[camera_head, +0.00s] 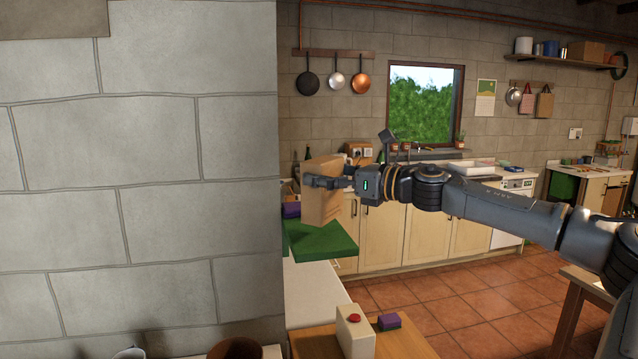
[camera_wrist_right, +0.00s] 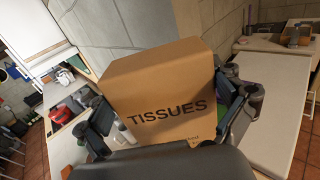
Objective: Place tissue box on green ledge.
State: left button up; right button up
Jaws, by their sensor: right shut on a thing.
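The tissue box (camera_head: 322,205) is a tall brown carton. My right gripper (camera_head: 322,183) is shut on it, with the arm coming in from the right. In the right wrist view the box (camera_wrist_right: 160,75) shows the word TISSUES and sits between the two fingers. The green ledge (camera_head: 325,242) is a flat green slab at the end of the white counter, by the stone wall. The box's lower end appears over the ledge's back part; I cannot tell whether they touch. My left gripper is not in view.
A large grey stone wall (camera_head: 140,170) fills the left and hides part of the counter. A purple thing (camera_head: 291,210) lies behind the ledge.

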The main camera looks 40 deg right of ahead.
aim_at(320, 193)
jog(key=shift+w+a+f, duration=0.1)
jog(key=shift+w+f, duration=0.1)
jog(key=shift+w+a+f+p, duration=0.15)
jog(key=shift+f+p, duration=0.1)
jog(key=shift+p, duration=0.05)
notch_tip(320, 193, down, 3)
jog(key=shift+w+a+r+b, duration=0.1)
jog(key=shift+r+b, duration=0.1)
jog(key=shift+b, duration=0.25)
jog(key=shift+f, duration=0.35)
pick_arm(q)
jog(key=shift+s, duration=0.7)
pick_arm(e)
jog(key=o, duration=0.9)
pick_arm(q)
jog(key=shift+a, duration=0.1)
pick_arm(e)
jog(key=shift+o, duration=0.2)
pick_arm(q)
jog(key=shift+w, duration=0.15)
